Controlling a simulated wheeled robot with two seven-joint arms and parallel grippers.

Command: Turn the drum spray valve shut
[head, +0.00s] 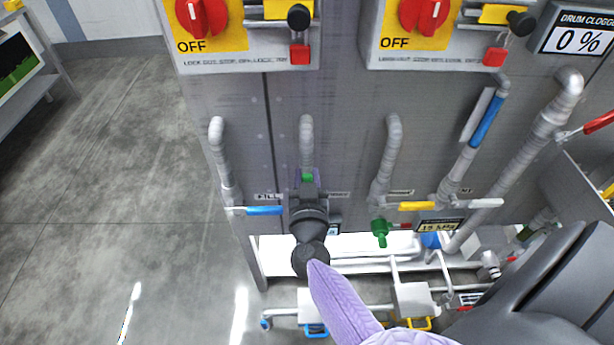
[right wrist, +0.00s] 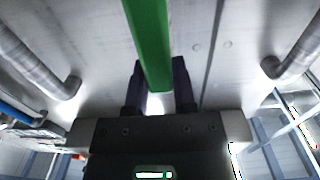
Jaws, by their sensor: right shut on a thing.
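My right gripper (head: 306,190) reaches up to the grey panel and is shut on a green valve handle (head: 307,177) on the second pipe from the left. In the right wrist view the green handle (right wrist: 150,45) runs between the two dark fingers (right wrist: 158,85). The gripper hides the valve body and most of the handle in the head view, so its angle there is hard to tell. The label beside it is partly covered, so I cannot read whether this is the drum spray valve. My left gripper is not in view.
A blue-handled valve (head: 264,210) sits just left of my gripper. To the right are another green handle (head: 380,232) hanging down and a yellow handle (head: 416,206). Red rotary switches (head: 202,16) marked OFF are above. Open floor (head: 110,190) lies to the left.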

